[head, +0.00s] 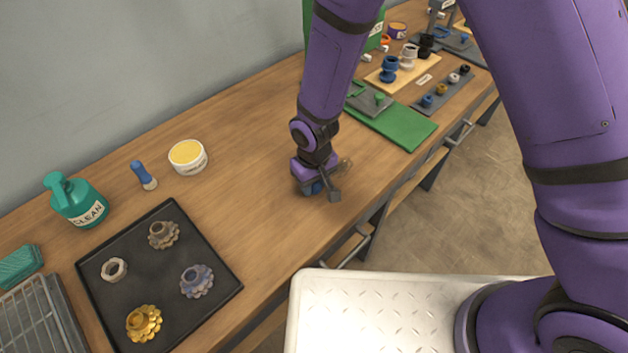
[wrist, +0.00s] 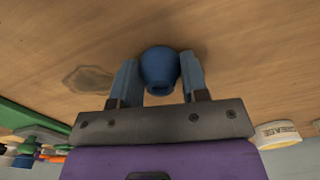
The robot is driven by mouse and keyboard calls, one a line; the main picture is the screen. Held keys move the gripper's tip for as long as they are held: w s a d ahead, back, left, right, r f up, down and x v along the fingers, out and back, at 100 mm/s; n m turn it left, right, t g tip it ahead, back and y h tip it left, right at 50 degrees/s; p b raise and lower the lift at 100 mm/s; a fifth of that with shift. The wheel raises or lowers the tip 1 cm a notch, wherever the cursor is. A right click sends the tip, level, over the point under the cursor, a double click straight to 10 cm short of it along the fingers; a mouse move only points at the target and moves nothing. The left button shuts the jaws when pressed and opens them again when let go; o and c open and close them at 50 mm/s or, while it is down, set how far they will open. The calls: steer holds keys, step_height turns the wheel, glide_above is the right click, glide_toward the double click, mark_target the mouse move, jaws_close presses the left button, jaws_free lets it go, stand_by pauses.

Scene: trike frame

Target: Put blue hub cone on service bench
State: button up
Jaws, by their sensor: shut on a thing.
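The blue hub cone (wrist: 159,66) is between the two blue fingers of my gripper (wrist: 160,72), which is shut on it. In the head view my gripper (head: 318,187) points down at the middle of the wooden service bench (head: 245,135), and only a little of the cone shows beneath it. The cone is on or very close to the bench top; I cannot tell whether it touches. A dark stain (wrist: 88,79) marks the wood beside it.
A black tray (head: 100,262) with several toothed parts lies at the left. A yellow-topped tub (head: 188,157), a blue-handled brush (head: 143,174) and a teal CLEAN bottle (head: 78,200) stand behind it. A green mat (head: 408,128) lies right of my gripper. Bare wood surrounds my gripper.

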steer(key=shift+f, duration=0.1)
steer(key=o, duration=1)
step_height(320, 180, up, 12)
steer(key=shift+r, duration=0.15)
